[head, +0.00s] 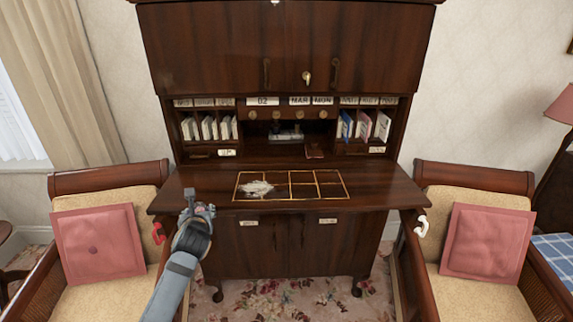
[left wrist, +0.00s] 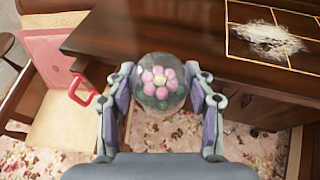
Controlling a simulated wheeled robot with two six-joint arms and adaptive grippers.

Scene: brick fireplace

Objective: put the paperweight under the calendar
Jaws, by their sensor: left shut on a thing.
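The paperweight (left wrist: 160,82) is a clear glass dome with pink flowers inside. My left gripper (head: 198,208) is shut on it, with fingers on both sides in the left wrist view. The calendar (head: 290,100) is a row of white cards reading 02, MAR and MON. It is set along the top of the desk's open middle recess, well behind my gripper. My right gripper is not in view.
The dark wooden desk top (head: 375,189) has a gold-lined grid with a pale, fluffy patch (head: 256,188) in its left part. Papers and books fill cubbies on both sides. A dark item (head: 285,133) stands in the recess. Cushioned chairs flank the desk.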

